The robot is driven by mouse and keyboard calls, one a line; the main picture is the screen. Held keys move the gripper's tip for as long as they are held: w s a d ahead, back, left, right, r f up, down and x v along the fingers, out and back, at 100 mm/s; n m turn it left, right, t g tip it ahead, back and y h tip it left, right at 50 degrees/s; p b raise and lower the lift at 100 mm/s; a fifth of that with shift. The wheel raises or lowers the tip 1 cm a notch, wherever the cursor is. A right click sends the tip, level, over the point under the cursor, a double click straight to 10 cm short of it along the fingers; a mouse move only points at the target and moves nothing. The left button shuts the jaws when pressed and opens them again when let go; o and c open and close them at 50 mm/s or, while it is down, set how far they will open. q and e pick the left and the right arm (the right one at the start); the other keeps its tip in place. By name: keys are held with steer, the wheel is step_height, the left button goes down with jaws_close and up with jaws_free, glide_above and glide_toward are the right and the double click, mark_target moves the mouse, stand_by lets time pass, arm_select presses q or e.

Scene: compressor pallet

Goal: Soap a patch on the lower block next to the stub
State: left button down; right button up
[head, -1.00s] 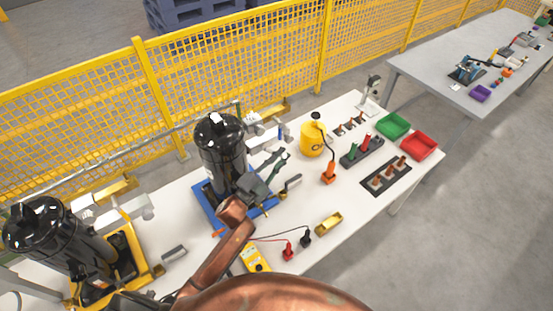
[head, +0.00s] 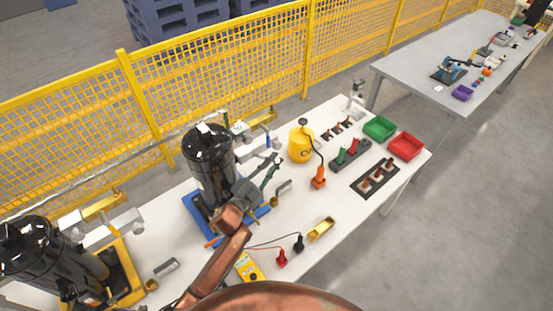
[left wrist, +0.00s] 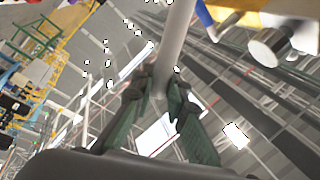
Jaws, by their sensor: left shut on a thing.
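A black compressor (head: 208,165) stands upright on a blue base (head: 263,212) on the white table. Pale metal blocks (head: 240,130) and a brass piece (head: 263,118) sit behind its right side. My left gripper (head: 270,165) is just right of the compressor, in front of these blocks. In the left wrist view its green fingers (left wrist: 157,105) are shut on a grey rod (left wrist: 177,40), which points up and away. A brass block (left wrist: 245,12) and a silver cylinder (left wrist: 268,46) show at upper right there, apart from the rod. I cannot tell the stub or lower block apart clearly.
A yellow pot (head: 301,145), an orange tool (head: 318,178), a green tray (head: 379,128) and a red tray (head: 405,146) stand to the right. A yellow meter (head: 247,268) lies in front. A second black compressor (head: 45,265) is at left. Yellow fencing (head: 220,75) runs behind.

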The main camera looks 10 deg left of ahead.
arm_select(q)
steer(key=s+a, duration=0.1)
steer(key=s, duration=0.1)
steer(key=s+a+p, duration=0.1)
steer(key=s+a, duration=0.1)
steer(key=shift+a, duration=0.15)
stand_by(0.4)
steer(key=shift+p, duration=0.3)
steer(key=s+d+p, duration=0.1)
steer(key=s+d, duration=0.2)
steer(key=d, duration=0.1)
steer(key=shift+s+d, duration=0.4)
steer(key=shift+s+d+p, duration=0.35)
steer(key=shift+s+d, duration=0.6)
steer(key=shift+d, duration=0.25)
steer(key=shift+w+a, duration=0.1)
